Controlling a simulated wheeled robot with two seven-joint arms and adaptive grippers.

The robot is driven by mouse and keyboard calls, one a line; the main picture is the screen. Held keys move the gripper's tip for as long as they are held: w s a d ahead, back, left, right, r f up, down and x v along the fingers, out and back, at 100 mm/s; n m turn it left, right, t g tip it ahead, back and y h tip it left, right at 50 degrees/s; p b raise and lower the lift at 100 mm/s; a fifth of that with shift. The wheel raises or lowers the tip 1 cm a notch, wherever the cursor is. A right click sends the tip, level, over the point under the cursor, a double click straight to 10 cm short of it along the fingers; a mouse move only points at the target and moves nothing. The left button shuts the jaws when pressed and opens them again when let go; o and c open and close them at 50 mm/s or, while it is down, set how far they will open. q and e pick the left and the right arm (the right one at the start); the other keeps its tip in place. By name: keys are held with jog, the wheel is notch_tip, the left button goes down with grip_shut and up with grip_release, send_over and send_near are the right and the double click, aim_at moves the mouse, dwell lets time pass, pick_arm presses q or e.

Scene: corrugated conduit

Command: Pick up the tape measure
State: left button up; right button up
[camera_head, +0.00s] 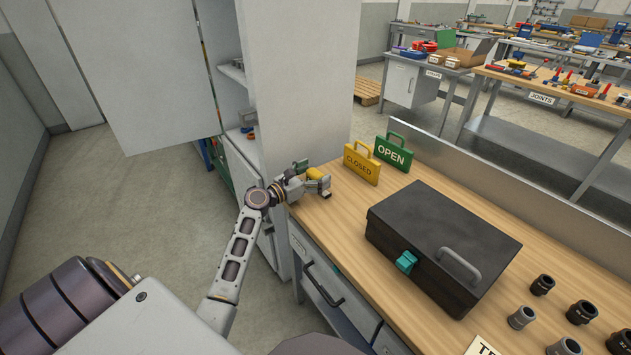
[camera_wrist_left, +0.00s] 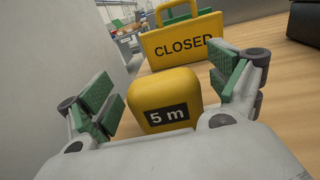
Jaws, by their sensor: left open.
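The tape measure is a yellow rounded block with a black "5 m" label. In the left wrist view the tape measure (camera_wrist_left: 165,95) stands between the two green-padded fingers of my left gripper (camera_wrist_left: 168,100), with a gap visible to the right finger. In the head view the tape measure (camera_head: 314,174) is at the workbench's far left end, partly hidden by my left gripper (camera_head: 309,180). The left gripper is open around it. My right gripper is not in view.
A yellow CLOSED sign (camera_head: 361,163) stands just beyond the tape measure, with a green OPEN sign (camera_head: 392,151) beside it. A black toolbox (camera_head: 440,235) sits on the workbench (camera_head: 365,275). A tall grey cabinet (camera_head: 295,80) borders the left end. Several dark fittings (camera_head: 543,285) stand at right.

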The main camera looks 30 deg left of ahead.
pick_arm(q)
jog(key=c, duration=1.3)
jog(key=shift+r, duration=0.1)
